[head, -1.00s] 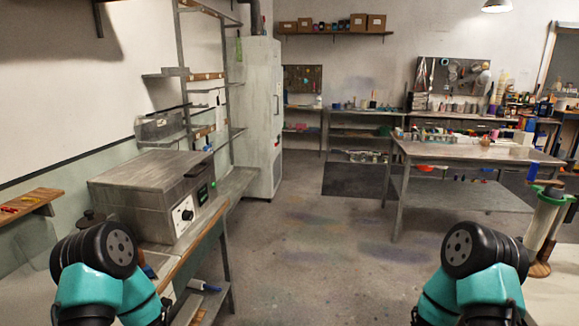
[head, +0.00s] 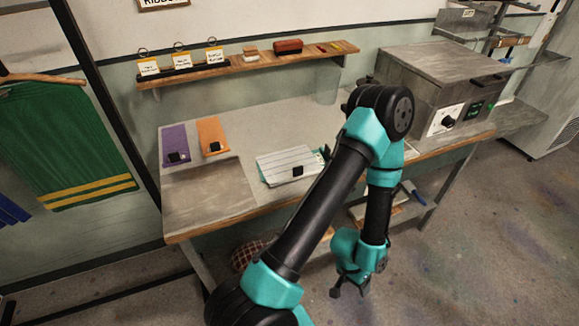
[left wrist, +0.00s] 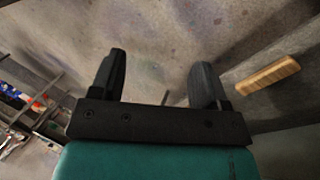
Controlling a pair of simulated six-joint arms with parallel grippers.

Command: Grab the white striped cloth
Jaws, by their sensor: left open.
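The white striped cloth (head: 283,165) lies flat on the grey workbench (head: 215,195) in the head view, with a small black clip or block on its front edge. A bit of green shows at its right edge, close to my arm. My left gripper (head: 350,287) hangs below and to the right of the cloth, in front of the bench and apart from it. In the left wrist view its two black fingers (left wrist: 160,85) are spread with nothing between them. My right gripper is not in view.
A purple cloth (head: 174,145) and an orange cloth (head: 213,137) lie left of the white one. A grey heater box (head: 420,80) stands at the bench's right end. A wall shelf (head: 240,66) runs above. The bench's front left is clear.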

